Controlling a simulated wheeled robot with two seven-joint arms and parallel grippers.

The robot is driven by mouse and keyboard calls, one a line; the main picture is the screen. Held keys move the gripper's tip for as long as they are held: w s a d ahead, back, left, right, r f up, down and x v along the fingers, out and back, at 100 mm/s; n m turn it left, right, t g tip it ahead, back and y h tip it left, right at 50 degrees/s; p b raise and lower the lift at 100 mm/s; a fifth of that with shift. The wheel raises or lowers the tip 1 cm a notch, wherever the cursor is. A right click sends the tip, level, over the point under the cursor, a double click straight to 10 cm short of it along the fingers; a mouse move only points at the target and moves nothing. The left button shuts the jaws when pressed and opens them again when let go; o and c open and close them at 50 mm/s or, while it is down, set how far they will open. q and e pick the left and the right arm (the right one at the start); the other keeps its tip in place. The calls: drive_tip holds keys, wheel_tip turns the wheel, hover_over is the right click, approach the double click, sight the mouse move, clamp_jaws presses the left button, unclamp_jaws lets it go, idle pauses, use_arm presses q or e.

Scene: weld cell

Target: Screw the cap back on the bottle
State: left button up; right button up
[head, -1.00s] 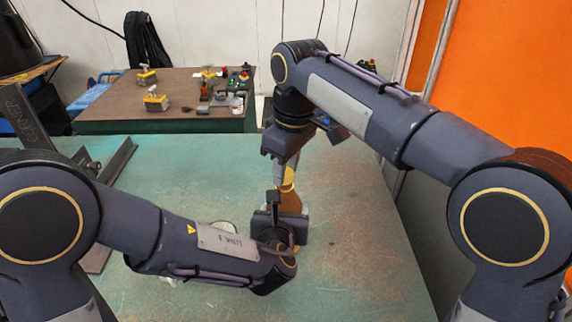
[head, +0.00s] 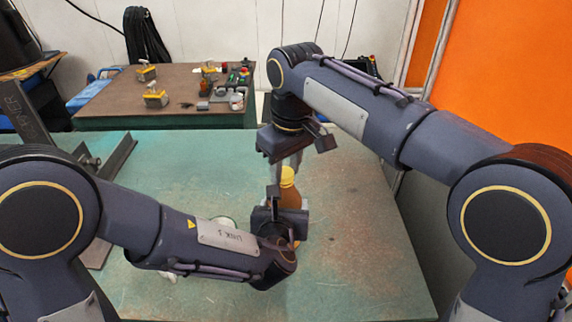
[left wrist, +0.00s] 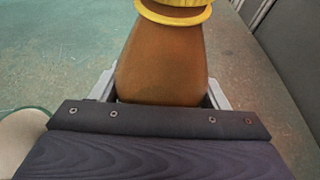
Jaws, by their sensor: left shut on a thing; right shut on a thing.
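The amber-brown bottle (head: 288,199) stands upright over the green table, with the yellow cap (head: 288,176) at its top. My left gripper (head: 283,213) is shut on the bottle's body. In the left wrist view the bottle (left wrist: 162,65) sits between the two light grey fingers, and a yellow ring (left wrist: 172,15) circles its neck. My right gripper (head: 288,166) points down from above and is shut on the cap. Its fingers partly hide the cap, so I cannot tell how far it is threaded.
The green worktable (head: 350,250) is mostly clear to the right. A pale round thing with a green rim (head: 222,221) lies partly behind my left arm. A steel angle frame (head: 118,160) stands at left. A brown table (head: 190,85) with clamps and tools is behind.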

drive_tip(key=m, duration=0.5)
drive_tip(key=shift+a, duration=0.15)
drive_tip(key=m+h, duration=0.1)
drive_tip(key=m, duration=0.4)
drive_tip(key=shift+a, duration=0.1)
drive_tip(key=m, duration=0.5)
drive_tip(key=shift+a+h, duration=0.1)
drive_tip(key=shift+h, duration=0.2)
drive_tip(key=m, duration=0.5)
drive_tip(key=shift+w, duration=0.1)
drive_tip(key=m, duration=0.3)
drive_tip(key=shift+w+g+h, duration=0.1)
drive_tip(key=shift+g+h, duration=0.2)
drive_tip(key=m, duration=0.5)
drive_tip(key=shift+g, duration=0.3)
drive_tip(key=m, duration=0.6)
drive_tip(key=shift+w+g, duration=0.15)
drive_tip(key=shift+g, duration=0.15)
drive_tip(key=m, duration=0.5)
drive_tip(key=shift+y, duration=0.4)
